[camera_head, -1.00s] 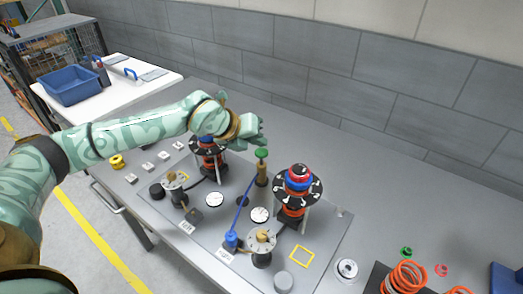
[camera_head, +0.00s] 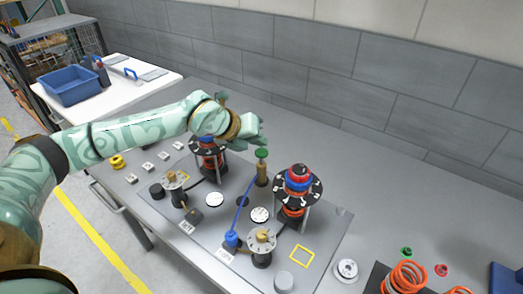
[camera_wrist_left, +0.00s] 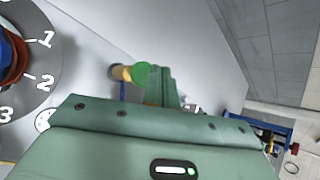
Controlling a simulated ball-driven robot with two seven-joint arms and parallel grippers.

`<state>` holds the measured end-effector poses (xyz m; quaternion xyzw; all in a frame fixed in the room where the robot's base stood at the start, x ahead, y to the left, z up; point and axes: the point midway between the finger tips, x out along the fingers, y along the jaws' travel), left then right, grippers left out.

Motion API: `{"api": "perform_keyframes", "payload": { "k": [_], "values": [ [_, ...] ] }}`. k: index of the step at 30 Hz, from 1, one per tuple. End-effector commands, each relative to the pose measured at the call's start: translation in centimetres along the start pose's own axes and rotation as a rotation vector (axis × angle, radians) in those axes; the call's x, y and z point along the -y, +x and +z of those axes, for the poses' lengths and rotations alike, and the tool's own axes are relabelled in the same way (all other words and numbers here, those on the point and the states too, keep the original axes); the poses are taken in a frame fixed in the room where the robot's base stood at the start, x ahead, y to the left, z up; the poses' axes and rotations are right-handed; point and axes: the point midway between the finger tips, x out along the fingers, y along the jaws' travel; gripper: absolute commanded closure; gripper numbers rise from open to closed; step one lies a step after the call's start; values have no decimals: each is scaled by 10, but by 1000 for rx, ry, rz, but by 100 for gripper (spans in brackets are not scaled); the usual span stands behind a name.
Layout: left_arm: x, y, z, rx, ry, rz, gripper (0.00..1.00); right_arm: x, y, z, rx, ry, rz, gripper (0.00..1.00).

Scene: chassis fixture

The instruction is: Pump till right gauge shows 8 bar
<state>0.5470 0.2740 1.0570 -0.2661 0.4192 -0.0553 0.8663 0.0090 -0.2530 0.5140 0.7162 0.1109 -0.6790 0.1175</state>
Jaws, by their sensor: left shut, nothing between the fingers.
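The pump (camera_head: 262,172) is a brass cylinder with a green knob (camera_head: 261,153) on top, standing on the fixture plate. A blue hose runs from its foot to a blue connector (camera_head: 231,239). The right gauge (camera_head: 260,214) is a white round dial; the left gauge (camera_head: 214,199) is similar. Both readings are too small to tell. My left gripper (camera_head: 262,144) is shut and empty, just above the green knob; I cannot tell whether it touches. In the left wrist view, the knob (camera_wrist_left: 141,74) shows beside the shut fingers (camera_wrist_left: 166,88). My right gripper is out of view.
A red-and-blue spring unit with a black numbered disc (camera_head: 298,188) stands right of the pump. A similar unit (camera_head: 210,160) stands behind left, partly under my gripper. Brass-topped posts (camera_head: 262,240) stand in front. Orange springs (camera_head: 405,278) lie at front right. The table's back right is clear.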

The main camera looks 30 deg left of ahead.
Motion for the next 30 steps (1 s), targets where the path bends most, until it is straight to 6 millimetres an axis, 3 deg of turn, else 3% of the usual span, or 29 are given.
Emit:
{"api": "perform_keyframes", "payload": {
  "k": [30],
  "values": [
    [-5, 8, -6, 0, 0, 0, 100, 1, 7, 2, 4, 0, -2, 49]
  ]
}}
